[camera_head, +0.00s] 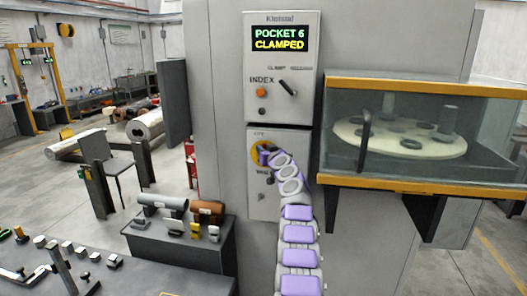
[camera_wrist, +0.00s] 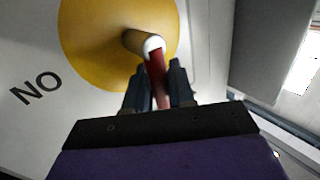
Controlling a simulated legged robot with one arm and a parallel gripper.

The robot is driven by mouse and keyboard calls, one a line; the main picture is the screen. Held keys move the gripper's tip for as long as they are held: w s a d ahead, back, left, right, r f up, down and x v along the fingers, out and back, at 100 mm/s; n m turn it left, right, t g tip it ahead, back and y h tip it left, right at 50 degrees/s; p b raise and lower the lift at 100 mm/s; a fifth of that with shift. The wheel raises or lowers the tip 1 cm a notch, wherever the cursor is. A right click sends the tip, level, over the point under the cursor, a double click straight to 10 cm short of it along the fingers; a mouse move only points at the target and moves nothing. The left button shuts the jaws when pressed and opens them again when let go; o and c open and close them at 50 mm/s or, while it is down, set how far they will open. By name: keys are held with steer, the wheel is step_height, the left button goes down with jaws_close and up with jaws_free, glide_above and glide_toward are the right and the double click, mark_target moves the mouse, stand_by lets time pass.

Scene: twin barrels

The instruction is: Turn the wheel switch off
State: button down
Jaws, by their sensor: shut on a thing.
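The wheel switch is a yellow disc (camera_wrist: 95,40) on a pale panel, with a round knob shaft (camera_wrist: 138,42) and a red lever (camera_wrist: 158,80). My gripper (camera_wrist: 156,86) has its two dark fingers on either side of the red lever, shut on it. In the head view the yellow disc (camera_head: 256,147) shows on the lower panel (camera_head: 262,200), partly hidden by my gripper and arm.
A glass-fronted case (camera_head: 490,125) with a yellow-edged frame juts out at the right. A dark bench (camera_head: 190,250) stands at the lower left.

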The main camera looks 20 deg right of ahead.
steer(key=shift+r, duration=0.15)
steer(key=shift+n+p, duration=0.3)
steer(key=shift+p, duration=0.3)
steer(key=c, duration=1.1)
jaws_free()
steer(key=shift+s+a+f+b, duration=0.1)
steer(key=shift+f+b, duration=0.1)
steer(key=shift+b, duration=0.2)
steer(key=s+b, duration=0.3)
steer(key=s, duration=0.4)
steer(key=shift+r+b, duration=0.2)
steer(key=shift+b, duration=0.1)
